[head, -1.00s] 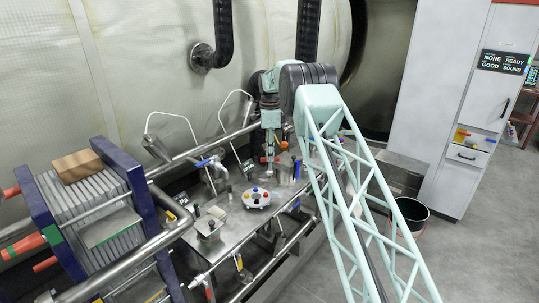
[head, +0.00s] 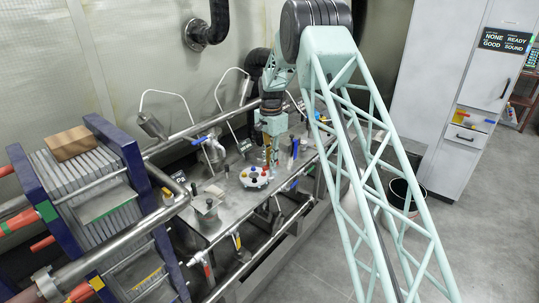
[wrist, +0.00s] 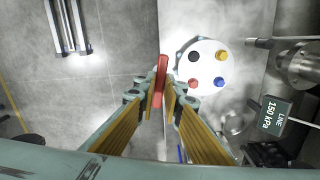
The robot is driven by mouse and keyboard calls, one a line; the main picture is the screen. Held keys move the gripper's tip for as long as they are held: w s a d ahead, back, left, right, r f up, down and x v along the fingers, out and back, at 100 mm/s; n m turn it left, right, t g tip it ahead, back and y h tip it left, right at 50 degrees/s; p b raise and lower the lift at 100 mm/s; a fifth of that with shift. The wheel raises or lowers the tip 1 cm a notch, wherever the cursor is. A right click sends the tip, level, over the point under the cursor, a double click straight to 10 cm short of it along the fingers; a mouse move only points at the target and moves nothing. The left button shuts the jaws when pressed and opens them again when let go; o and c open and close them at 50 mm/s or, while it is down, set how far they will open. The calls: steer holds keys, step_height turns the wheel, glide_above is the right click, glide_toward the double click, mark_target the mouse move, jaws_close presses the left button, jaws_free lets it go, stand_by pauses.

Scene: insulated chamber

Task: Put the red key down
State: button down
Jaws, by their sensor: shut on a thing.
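The red key (wrist: 161,72) is a narrow red bar between my fingertips in the wrist view. My gripper (wrist: 160,97) is shut on it with its yellow-padded fingers. In that view the key lines up with the bench's edge, left of a round white disc (wrist: 207,82) bearing black, yellow, red and blue knobs. In the head view my gripper (head: 271,160) is above the bench, close to the disc (head: 246,181). I cannot make out the key clearly there, and its height above the bench is hard to tell.
The metal bench (head: 215,222) carries several fittings left of the disc. A dark blue upright piece (head: 294,148) stands right of my gripper. A sign reading 150 kPa (wrist: 276,113) and metal fittings lie right of the disc. Open floor (wrist: 95,110) is left of the bench.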

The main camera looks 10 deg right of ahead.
steer(key=s+f+n+b, duration=0.1)
steer(key=s+f+n, duration=0.3)
steer(key=s, duration=0.5)
steer(key=s+a+f+n+b, duration=0.1)
steer(key=s+f+n, duration=0.3)
steer(key=s, duration=0.6)
steer(key=s+f+n+b, duration=0.2)
steer(key=s+f+n, duration=0.2)
steer(key=s, duration=0.5)
steer(key=shift+s+a+f+n+b, duration=0.15)
steer(key=shift+a+n+b, duration=0.05)
steer(key=shift+n+b, duration=0.15)
